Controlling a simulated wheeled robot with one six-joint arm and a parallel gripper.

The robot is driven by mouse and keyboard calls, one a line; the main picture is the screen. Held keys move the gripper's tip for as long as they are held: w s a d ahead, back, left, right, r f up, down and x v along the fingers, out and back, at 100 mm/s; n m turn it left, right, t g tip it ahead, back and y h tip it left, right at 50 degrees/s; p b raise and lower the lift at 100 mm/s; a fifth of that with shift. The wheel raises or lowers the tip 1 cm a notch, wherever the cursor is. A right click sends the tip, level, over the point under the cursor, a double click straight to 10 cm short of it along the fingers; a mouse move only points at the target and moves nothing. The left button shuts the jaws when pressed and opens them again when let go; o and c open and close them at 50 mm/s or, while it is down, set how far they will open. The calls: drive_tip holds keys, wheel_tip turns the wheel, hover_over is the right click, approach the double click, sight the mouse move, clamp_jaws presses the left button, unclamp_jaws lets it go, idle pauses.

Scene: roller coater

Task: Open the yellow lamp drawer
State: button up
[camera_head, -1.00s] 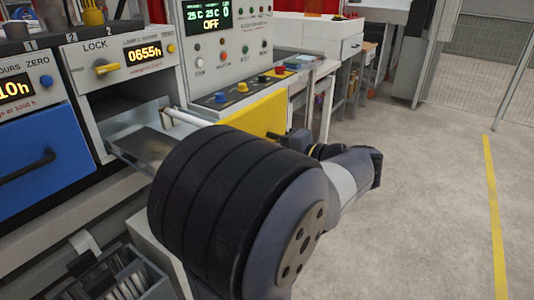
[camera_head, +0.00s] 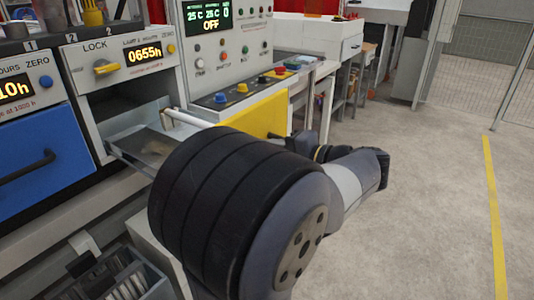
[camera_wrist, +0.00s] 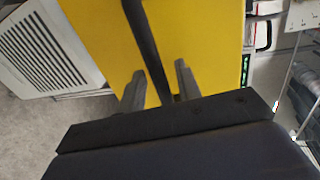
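The yellow lamp drawer (camera_head: 262,118) stands pulled out from the machine. Its metal tray (camera_head: 150,140) shows behind the front. A dark bar handle (camera_head: 277,136) is on the yellow front. In the wrist view the yellow front (camera_wrist: 95,45) fills much of the upper middle, and the dark handle (camera_wrist: 143,35) runs down between my two fingers. My gripper (camera_wrist: 160,76) is open, with a small gap on each side of the handle. In the head view my arm hides most of the gripper and part of the drawer.
A blue drawer (camera_head: 40,150) with a dark handle is shut at the left. A control panel (camera_head: 225,45) with buttons stands above the yellow drawer. A grey bin (camera_head: 115,280) is at lower left. The concrete floor (camera_head: 430,200) at right is clear.

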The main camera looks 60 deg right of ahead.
drive_tip(key=v, duration=0.9)
drive_tip(key=shift+s, duration=0.25)
drive_tip(key=shift+w+a, duration=0.1)
drive_tip(key=shift+x, duration=5.45)
drive_tip(key=shift+r, duration=0.1)
